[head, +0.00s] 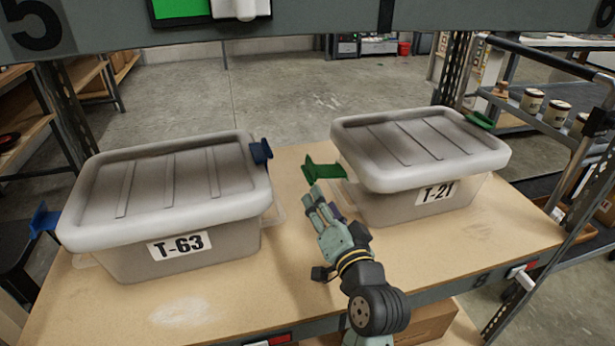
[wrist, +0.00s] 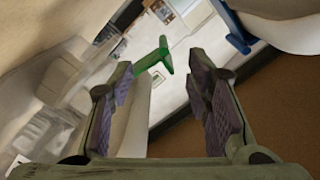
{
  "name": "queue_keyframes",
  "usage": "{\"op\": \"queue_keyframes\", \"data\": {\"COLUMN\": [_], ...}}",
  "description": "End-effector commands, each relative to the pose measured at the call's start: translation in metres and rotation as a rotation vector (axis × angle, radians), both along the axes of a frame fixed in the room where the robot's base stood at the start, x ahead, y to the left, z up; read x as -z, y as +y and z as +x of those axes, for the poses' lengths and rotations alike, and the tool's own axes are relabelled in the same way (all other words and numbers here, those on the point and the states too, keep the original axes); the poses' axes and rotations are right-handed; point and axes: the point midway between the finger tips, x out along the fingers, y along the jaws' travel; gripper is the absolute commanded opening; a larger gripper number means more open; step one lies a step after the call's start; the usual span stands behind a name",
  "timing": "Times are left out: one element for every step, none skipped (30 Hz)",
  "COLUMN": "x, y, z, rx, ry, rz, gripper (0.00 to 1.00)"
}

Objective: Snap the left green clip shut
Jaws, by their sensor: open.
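The left green clip (head: 322,171) sits at the left edge of the grey lidded box T-21 (head: 378,208). It sticks out sideways from the lid, swung outward. My gripper (head: 317,197) is just below and in front of this clip in the head view, in the gap between the two boxes. In the wrist view my gripper (wrist: 163,85) is open, with nothing between its padded fingers. The left green clip (wrist: 155,58) shows beyond the fingertips, closer to the left finger. Whether that finger touches it cannot be told. The right green clip (head: 480,120) is at the lid's far right.
Grey box T-63 (head: 170,200) stands to the left with blue clips (head: 261,152) at its sides. Both boxes stand on a wooden shelf (head: 300,270). A grey shelf beam (head: 310,18) crosses above, with perforated uprights at both sides. The front middle of the shelf is clear around my arm.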

Motion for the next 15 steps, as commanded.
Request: {"op": "queue_keyframes", "data": {"x": [0.006,0.006,0.007,0.007,0.007,0.007,0.006,0.006,-0.002,-0.002,-0.002,-0.002,-0.003,-0.002,-0.002], "y": [0.002,0.003,0.004,0.004,0.005,0.006,0.007,0.008,0.011,0.013,0.015,0.017,0.019,0.02,0.022], "z": [0.004,0.006,0.009,0.011,0.013,0.017,0.019,0.021,0.031,0.038,0.044,0.052,0.057,0.063,0.069], "rx": [-0.004,-0.005,-0.004,-0.004,-0.004,-0.002,-0.002,0.0,-0.003,-0.003,-0.002,-0.003,-0.001,-0.001,-0.001], "ry": [-0.004,-0.004,-0.003,-0.005,-0.005,-0.006,-0.006,-0.006,0.0,0.001,0.0,0.001,0.0,0.001,0.0], "rz": [-0.005,-0.005,-0.006,-0.007,-0.006,-0.006,-0.005,-0.005,-0.001,0.0,-0.001,-0.002,-0.001,-0.001,-0.001], "gripper": [0.44,0.44,0.44,0.44,0.44,0.44,0.44,0.44,0.44,0.44,0.44,0.44,0.44,0.44,0.44]}}
